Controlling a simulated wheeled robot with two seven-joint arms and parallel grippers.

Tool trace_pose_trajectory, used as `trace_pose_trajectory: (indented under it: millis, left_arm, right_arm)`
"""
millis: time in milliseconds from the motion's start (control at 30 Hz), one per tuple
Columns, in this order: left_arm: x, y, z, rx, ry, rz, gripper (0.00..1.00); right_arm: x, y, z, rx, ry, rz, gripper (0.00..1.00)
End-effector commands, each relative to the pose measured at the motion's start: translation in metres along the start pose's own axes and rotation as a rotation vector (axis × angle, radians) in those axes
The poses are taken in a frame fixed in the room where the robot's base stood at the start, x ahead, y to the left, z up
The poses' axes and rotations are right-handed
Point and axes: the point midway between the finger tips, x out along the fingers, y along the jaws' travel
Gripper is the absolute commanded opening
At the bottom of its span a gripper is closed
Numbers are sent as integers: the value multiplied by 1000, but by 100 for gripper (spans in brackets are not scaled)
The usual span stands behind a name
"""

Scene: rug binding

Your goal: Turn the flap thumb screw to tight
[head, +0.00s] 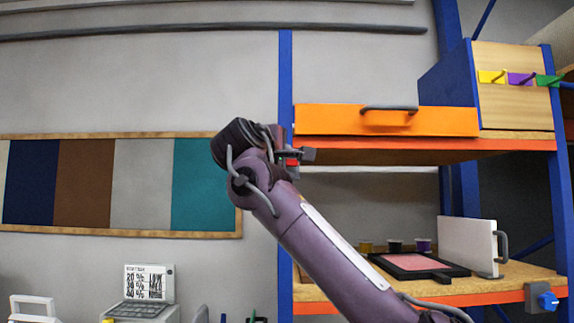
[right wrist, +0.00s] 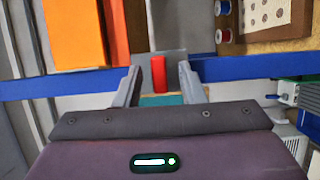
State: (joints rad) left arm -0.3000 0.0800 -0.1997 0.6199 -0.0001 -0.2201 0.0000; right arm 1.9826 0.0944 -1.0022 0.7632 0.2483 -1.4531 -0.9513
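A red upright piece (right wrist: 158,74), which may be the flap thumb screw, stands in front of a grey plate by the blue post in the right wrist view. It shows small and red in the head view (head: 292,162), partly hidden by my wrist. My right gripper (right wrist: 159,82) is open, with one finger on each side of the red piece and a gap to both. A blue knob (head: 546,301) on a grey block sits at the lower right shelf edge; I cannot tell which is the thumb screw. My left gripper is out of view.
An orange drawer front (head: 385,120) with a grey handle is right of my wrist. Below, a shelf holds a dark tray with a pink sheet (head: 417,263) and an upright white panel (head: 468,246). A framed colour board (head: 120,236) hangs on the left wall.

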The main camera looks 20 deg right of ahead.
Motion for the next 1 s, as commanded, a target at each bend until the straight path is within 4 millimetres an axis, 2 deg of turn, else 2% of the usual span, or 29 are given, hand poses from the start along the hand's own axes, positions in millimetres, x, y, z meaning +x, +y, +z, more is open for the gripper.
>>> trace_pose_trajectory:
  millis: [200, 400, 567, 1000]
  left_arm:
    - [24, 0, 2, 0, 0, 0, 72]
    - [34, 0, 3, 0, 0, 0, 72]
    - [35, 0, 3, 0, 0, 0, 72]
    - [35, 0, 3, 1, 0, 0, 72]
  right_arm:
    - [-38, -4, -1, 1, 5, 5, 36]
    - [-64, -3, -1, 0, 2, 2, 36]
    - [-72, -2, 0, 0, 1, 0, 36]
    - [-72, -1, 0, 0, 1, 0, 36]
